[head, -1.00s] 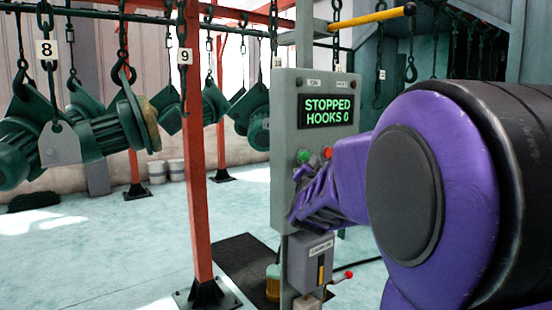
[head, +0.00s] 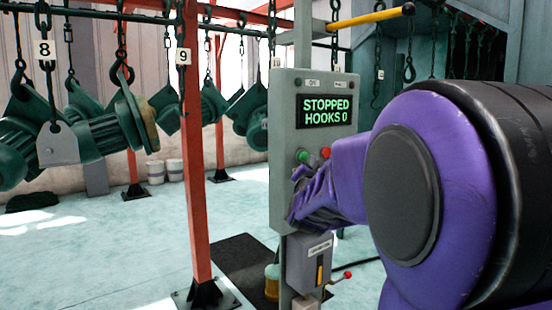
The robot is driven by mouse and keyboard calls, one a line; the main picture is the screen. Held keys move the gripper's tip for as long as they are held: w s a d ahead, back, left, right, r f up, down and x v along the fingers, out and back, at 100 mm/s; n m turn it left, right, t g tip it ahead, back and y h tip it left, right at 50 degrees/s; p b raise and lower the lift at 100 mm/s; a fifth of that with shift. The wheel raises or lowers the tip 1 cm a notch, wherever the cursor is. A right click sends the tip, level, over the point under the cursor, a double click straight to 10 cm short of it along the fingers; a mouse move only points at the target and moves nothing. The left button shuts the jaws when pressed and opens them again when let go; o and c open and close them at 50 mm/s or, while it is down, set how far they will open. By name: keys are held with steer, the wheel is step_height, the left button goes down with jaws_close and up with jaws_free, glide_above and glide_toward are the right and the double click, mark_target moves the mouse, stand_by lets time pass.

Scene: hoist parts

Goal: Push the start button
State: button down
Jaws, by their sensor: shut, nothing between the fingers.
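The grey control panel (head: 283,150) stands upright on a post in the middle of the head view. Its screen (head: 326,112) reads "STOPPED HOOKS 0" in green. A green button (head: 303,156) and a red button (head: 325,153) sit below the screen; any lettering by them is too small to read. My purple gripper (head: 297,215) is shut and empty. It is in front of the panel's lower part, just below the green button in the picture. I cannot tell whether the fingertips touch the panel.
A red post (head: 196,150) stands left of the panel. Green motor-like parts (head: 105,130) hang on chains at the left. A lever box (head: 310,262) is below the panel, with a dark mat (head: 245,258) behind it. A yellow bar (head: 370,17) juts out above.

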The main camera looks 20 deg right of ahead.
stand_by(0.7)
steer(key=shift+w+a, duration=0.15)
steer(key=shift+w, duration=0.3)
